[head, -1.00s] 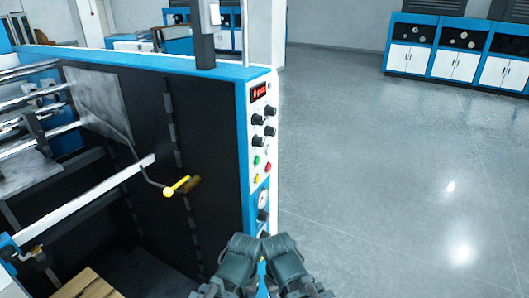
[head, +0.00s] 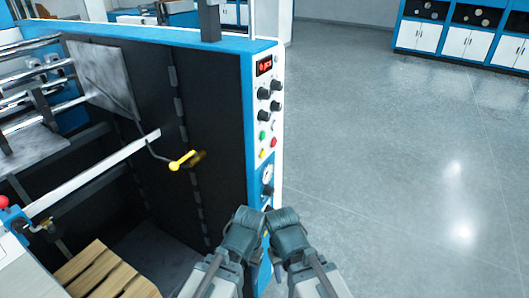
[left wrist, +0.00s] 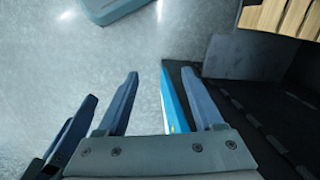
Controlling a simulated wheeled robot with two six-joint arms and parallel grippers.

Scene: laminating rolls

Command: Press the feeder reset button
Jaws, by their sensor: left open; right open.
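The control panel (head: 267,105) is a narrow white strip on the end of the blue machine, in the head view. It carries a red display, dark knobs, and small green (head: 262,135), red (head: 274,142) and yellow (head: 262,154) buttons. Labels are too small to tell which is the feeder reset button. My left gripper (head: 242,232) and right gripper (head: 286,228) are side by side below the buttons, apart from them; their fingertips are hidden there. In the left wrist view, my left gripper (left wrist: 163,100) is open and empty. My right gripper's fingers (left wrist: 72,125) show beside it.
The dark machine side has a yellow-handled crank (head: 181,161) sticking out. A slatted wooden pallet (head: 100,270) lies at the lower left, near a white rail (head: 95,178). Open grey floor (head: 400,180) lies to the right. Blue-and-white cabinets (head: 460,45) stand far back.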

